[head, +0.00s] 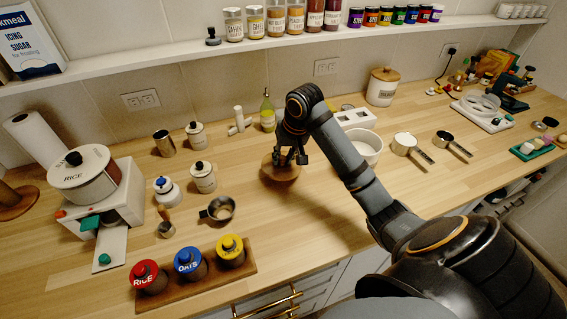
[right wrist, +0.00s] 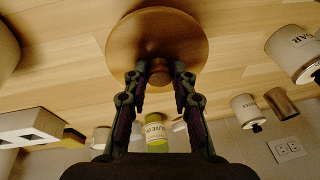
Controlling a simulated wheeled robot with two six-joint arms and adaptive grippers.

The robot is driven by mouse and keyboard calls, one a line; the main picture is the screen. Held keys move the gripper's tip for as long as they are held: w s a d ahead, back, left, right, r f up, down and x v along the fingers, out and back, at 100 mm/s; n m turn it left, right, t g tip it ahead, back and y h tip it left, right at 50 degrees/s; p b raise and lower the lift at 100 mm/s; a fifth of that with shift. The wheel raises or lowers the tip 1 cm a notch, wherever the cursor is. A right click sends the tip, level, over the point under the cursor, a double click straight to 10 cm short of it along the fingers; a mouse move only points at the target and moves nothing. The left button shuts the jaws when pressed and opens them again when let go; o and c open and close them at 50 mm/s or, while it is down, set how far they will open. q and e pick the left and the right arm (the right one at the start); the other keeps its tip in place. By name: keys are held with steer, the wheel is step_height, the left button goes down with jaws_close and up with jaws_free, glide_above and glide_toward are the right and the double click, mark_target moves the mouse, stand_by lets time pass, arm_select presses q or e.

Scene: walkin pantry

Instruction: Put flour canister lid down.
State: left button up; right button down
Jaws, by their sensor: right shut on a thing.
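The flour canister lid (head: 279,172) is a round wooden disc over the middle of the counter. My right gripper (head: 290,158) is above it, shut on its small knob. In the right wrist view the lid (right wrist: 158,38) is seen with its knob between the fingertips of the right gripper (right wrist: 159,78). I cannot tell whether the lid touches the counter or hangs just above it. An open white canister (head: 367,150) stands to the right, partly behind my right arm; its label is hidden. My left gripper is not in view.
A wooden-lidded canister (head: 383,86) stands at the back. A green-yellow bottle (head: 267,113) is behind the lid. A small metal pan (head: 219,209), labelled jars and a wooden tray (head: 197,276) with red, blue and yellow lidded jars are left. The counter in front of the lid is clear.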

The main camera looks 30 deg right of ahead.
mark_target(285, 160)
step_height(285, 160, down, 3)
steer(key=c, duration=1.1)
jaws_free()
steer(key=shift+r, duration=0.1)
steer(key=p+v, duration=0.1)
steer(key=v, duration=1.1)
